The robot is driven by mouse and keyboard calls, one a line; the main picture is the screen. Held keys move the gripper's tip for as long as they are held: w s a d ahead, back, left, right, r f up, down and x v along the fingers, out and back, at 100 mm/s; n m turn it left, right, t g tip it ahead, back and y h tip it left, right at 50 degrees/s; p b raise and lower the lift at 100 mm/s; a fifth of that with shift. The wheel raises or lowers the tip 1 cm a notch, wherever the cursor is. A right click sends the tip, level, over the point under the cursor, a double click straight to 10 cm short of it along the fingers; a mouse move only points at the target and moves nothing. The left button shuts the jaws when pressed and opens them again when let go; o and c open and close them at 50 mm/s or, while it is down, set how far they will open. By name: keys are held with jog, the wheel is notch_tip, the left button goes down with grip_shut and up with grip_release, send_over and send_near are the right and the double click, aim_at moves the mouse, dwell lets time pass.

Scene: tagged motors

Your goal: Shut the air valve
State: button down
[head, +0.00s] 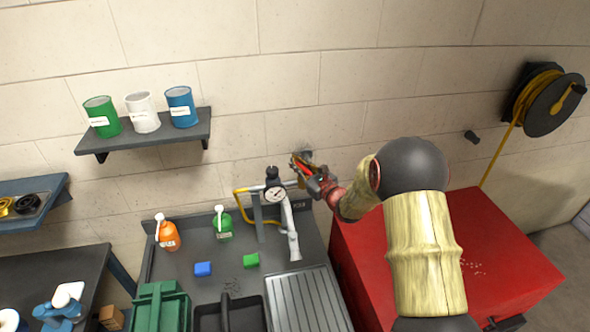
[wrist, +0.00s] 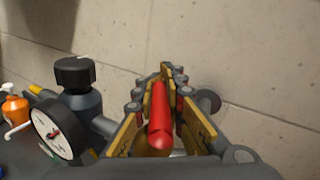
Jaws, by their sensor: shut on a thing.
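The air valve's red lever (wrist: 159,118) lies between the fingers of my gripper (wrist: 160,105) in the wrist view, and its rounded end points toward the camera. My gripper is shut on it. In the head view my gripper (head: 306,172) is at the wall end of the air line, right of the gauge. The valve body is mostly hidden by the fingers. A pressure gauge (head: 275,194) with a white dial and a black-knobbed regulator (wrist: 76,90) stand just left of my gripper.
A yellow hose (head: 241,205) runs left of the gauge. An orange bottle (head: 167,234), a green bottle (head: 222,224) and small blocks stand on the bench below. A red cabinet (head: 380,270) is under my arm. The wall is close behind my gripper.

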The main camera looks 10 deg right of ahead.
aim_at(307, 174)
jog(key=shift+w+d+f+m+t+h+b, duration=0.15)
jog(key=shift+m+h+b, duration=0.35)
jog(key=shift+b, duration=1.35)
jog(key=shift+s+d+m+t+h+b, duration=0.2)
jog(key=shift+h+b, duration=0.5)
jog(key=shift+b, duration=1.2)
jog(key=shift+w+d+f+m+t+h+b, duration=0.15)
jog(key=shift+m+h+b, duration=0.4)
jog(key=shift+b, duration=1.3)
jog(key=h+b, duration=0.1)
jog(key=b, duration=0.3)
jog(key=shift+r+m, duration=0.25)
jog(key=shift+d+r, duration=0.1)
jog(key=shift+r, duration=0.05)
jog(key=c, duration=1.8)
grip_release()
jog(key=shift+w, duration=0.1)
jog(key=shift+c, duration=0.2)
jog(key=shift+o, duration=0.2)
jog(key=s, duration=0.4)
jog(key=s+d, duration=0.1)
jog(key=s, duration=0.7)
jog(key=shift+d, duration=0.2)
